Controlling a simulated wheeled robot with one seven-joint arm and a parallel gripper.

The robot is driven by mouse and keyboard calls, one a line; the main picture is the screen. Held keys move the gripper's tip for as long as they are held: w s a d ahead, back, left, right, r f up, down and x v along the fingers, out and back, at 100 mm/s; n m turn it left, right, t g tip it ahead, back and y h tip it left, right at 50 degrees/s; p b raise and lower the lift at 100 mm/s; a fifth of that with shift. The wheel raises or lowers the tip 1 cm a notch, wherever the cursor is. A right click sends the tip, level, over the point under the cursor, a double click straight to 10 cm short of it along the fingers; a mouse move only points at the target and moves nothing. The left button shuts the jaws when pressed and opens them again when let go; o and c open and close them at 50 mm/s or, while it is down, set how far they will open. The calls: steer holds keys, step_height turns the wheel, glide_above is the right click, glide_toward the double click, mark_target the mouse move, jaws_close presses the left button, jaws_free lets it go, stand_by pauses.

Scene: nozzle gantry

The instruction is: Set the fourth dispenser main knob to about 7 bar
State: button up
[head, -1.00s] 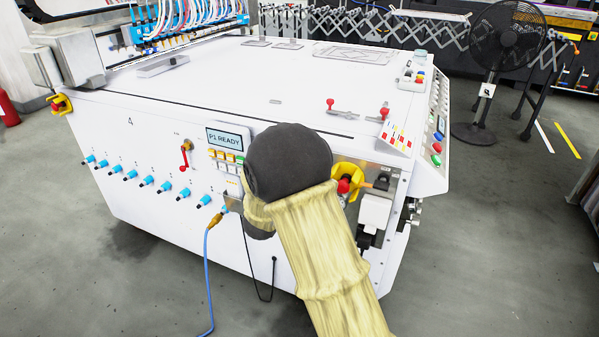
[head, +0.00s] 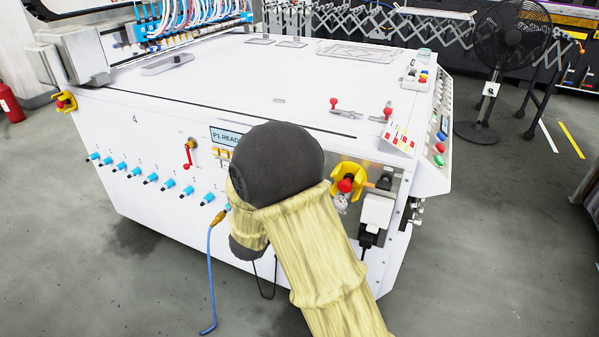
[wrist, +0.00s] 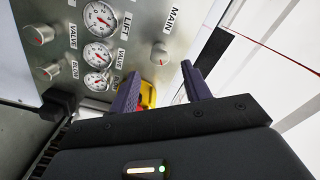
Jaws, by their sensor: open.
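In the wrist view a steel panel (wrist: 60,15) carries a round silver knob with a red mark (wrist: 158,52), beside the label MAIN. I cannot read its setting in bar. My gripper (wrist: 161,69) is open and empty, its two dark purple fingers reaching toward this knob. The knob shows between and just beyond the fingertips, with no clear contact. In the head view my arm hides the gripper and the knob. The white machine (head: 150,190) there bears the number 4 on its side.
Several round gauges (wrist: 98,54) and other knobs (wrist: 38,35) sit left of the MAIN knob. A red and yellow part (wrist: 148,92) lies behind the left finger. The head view shows a red emergency button on a yellow guard (head: 346,185) and a blue hose (head: 212,270).

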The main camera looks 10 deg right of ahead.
steer(key=p+v, duration=0.1)
steer(key=v, duration=1)
steer(key=shift+a, duration=0.1)
step_height(320, 180, down, 3)
steer(key=w+d+n+g+y, duration=0.1)
steer(key=w+n+g+y, duration=0.15)
steer(key=n+y, duration=0.5)
steer(key=s+d+f+n+g+y, duration=0.1)
steer(key=s+d+n+g+y, duration=0.1)
steer(key=s+d+n+g, duration=0.5)
steer(key=s+d+f+n+g+y, duration=0.1)
steer(key=s+d+f+n+g, duration=0.2)
steer(key=s, duration=0.8)
step_height(320, 180, up, 34)
steer(key=p, duration=3.4)
steer(key=shift+a+r+n, duration=0.2)
steer(key=shift+a+n, duration=0.15)
steer(key=shift+n, duration=0.1)
